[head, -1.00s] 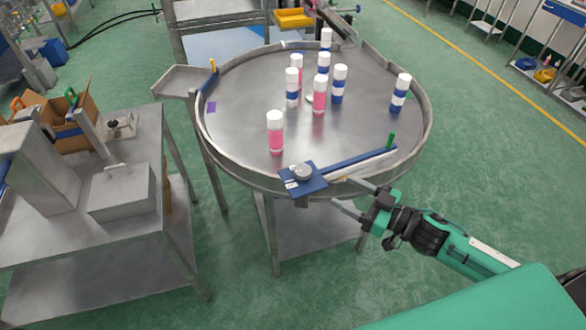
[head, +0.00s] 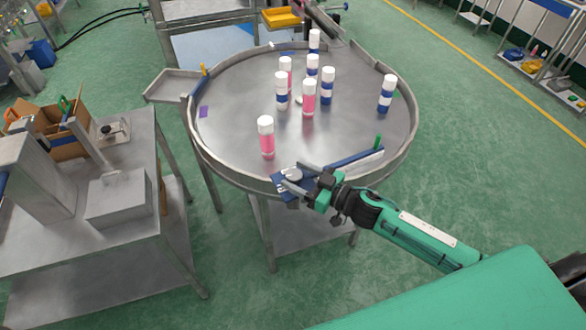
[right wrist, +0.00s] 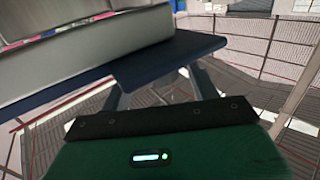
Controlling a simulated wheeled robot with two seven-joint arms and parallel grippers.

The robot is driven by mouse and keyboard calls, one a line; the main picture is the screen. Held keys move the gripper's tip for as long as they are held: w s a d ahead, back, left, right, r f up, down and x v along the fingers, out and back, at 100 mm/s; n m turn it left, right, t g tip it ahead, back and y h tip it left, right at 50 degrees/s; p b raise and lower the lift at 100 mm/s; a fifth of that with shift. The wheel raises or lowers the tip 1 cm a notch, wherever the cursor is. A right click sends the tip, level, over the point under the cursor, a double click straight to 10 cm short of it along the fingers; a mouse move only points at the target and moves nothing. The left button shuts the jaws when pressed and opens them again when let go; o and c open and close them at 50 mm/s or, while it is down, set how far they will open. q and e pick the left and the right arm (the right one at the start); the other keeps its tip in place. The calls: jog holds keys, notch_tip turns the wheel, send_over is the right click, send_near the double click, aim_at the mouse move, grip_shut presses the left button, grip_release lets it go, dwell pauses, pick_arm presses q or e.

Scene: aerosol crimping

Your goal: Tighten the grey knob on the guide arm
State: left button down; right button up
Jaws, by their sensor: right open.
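The round grey knob (head: 292,175) sits on the blue mounting plate (head: 280,184) at the near rim of the round table. The blue guide arm (head: 357,156) runs from there to the right over the table and has a green peg (head: 377,141) near its far end. My right gripper (head: 296,174) is open, with its fingers reaching in on either side of the knob; I cannot tell if they touch it. In the right wrist view the two fingers are apart near a blue plate (right wrist: 190,50), and the knob is not clearly visible. My left gripper is not in view.
The round steel table (head: 230,125) has a raised rim (head: 222,172) and holds several white-capped bottles; a pink one (head: 266,140) stands closest to the knob. A steel side table (head: 140,215) with a grey box (head: 118,198) stands at left.

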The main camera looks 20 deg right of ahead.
jog(key=shift+x, duration=0.9)
jog(key=c, duration=1)
